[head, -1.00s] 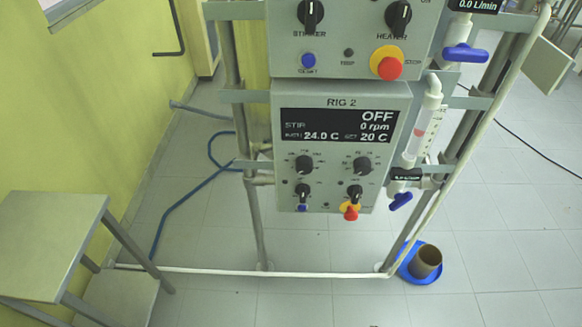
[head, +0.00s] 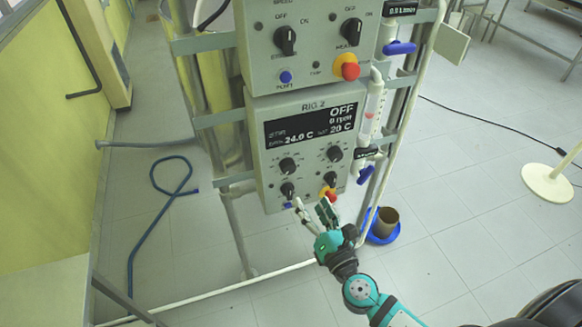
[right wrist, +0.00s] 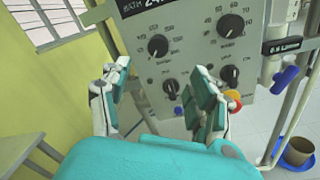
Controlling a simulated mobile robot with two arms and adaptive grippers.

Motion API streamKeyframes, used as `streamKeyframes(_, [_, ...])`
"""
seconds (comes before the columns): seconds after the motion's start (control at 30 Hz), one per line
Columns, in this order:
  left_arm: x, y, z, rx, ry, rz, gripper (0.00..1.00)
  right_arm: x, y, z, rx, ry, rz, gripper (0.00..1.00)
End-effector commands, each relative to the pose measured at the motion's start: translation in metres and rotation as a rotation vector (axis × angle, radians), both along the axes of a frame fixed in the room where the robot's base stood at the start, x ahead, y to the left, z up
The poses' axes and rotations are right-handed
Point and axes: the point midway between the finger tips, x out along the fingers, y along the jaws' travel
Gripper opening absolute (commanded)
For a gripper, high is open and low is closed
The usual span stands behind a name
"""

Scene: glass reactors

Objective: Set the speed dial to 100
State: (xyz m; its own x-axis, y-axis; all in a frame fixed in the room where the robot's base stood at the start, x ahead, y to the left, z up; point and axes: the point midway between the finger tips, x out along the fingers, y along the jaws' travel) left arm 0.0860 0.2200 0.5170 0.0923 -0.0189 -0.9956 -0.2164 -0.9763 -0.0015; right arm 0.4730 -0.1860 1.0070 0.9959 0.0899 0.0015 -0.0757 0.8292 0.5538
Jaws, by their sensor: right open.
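The RIG 2 panel (head: 258,118) is a grey box with a dark display reading OFF, 0 rpm, 24.0 C and 20 C. Its upper left dial (head: 287,165) is black with a pale pointer line; its label is too small to read, so I cannot confirm it is the speed dial. It also shows in the right wrist view (right wrist: 158,46). A second dial (head: 334,154) sits to its right. My right gripper (head: 311,208) is open and empty, apart from the panel, near its lower edge. In the right wrist view its fingers (right wrist: 162,82) frame the lower left switch (right wrist: 169,86). My left gripper is out of view.
Above is another panel (head: 310,60) with switches and a red button. A red stop button (head: 328,193) sits at the lower panel's bottom. Blue valve handles (head: 366,174) and frame posts flank the right side. A brown cup (head: 387,220) in a blue dish stands on the floor.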

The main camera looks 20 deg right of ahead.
Motion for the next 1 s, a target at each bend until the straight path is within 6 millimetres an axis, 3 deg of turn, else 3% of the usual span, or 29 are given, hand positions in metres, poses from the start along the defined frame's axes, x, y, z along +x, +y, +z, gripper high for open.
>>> streamKeyframes(0.03, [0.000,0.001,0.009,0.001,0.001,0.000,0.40,0.014,0.001,0.006,0.002,-0.003,-0.001,0.62])
streamKeyframes(0.3, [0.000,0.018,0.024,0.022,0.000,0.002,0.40,0.072,0.007,0.004,0.002,-0.001,-0.001,0.62])
streamKeyframes(0.5, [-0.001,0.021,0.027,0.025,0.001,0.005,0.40,0.107,0.010,0.001,0.003,0.000,0.000,0.62])
streamKeyframes(0.7, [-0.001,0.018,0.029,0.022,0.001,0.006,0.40,0.123,0.011,0.000,0.003,0.002,0.000,0.62])
streamKeyframes(1.0, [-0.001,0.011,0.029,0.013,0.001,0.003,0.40,0.126,0.012,0.000,0.003,0.001,0.001,0.62])
